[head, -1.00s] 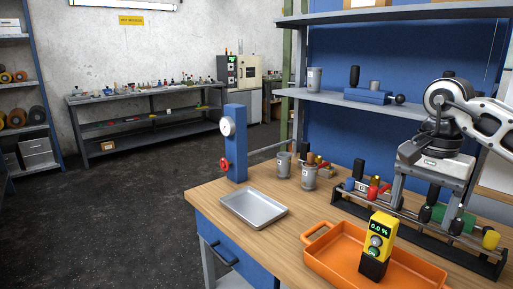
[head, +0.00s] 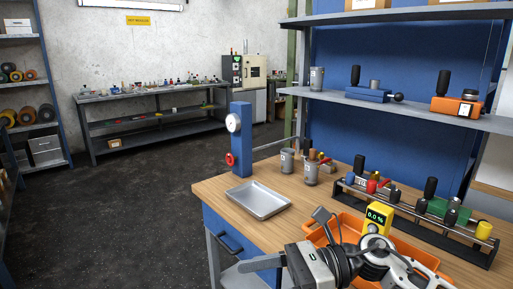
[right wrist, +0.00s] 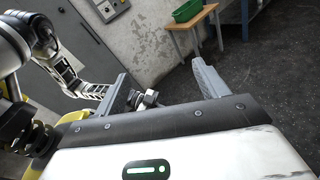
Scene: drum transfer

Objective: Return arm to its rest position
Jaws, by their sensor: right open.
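My right gripper (head: 279,238) is in the lower right of the head view, low over the front edge of the workbench. Its two grey fingers are spread wide, with nothing seen between them. Its arm comes in from the bottom right and hides part of the orange tray (head: 412,259). In the right wrist view the fingers of the right gripper (right wrist: 160,80) stand apart. Part of my own arm shows at the left there, and a small dark metallic part shows beyond the fingers. I cannot make out my left gripper in either view.
The yellow meter (head: 377,217) stands in the orange tray. A silver tray (head: 262,201), a blue post (head: 240,145) with a red knob, grey cups (head: 311,172) and a tool rack (head: 415,212) are on the workbench. Open dark floor (head: 110,220) lies left of the bench.

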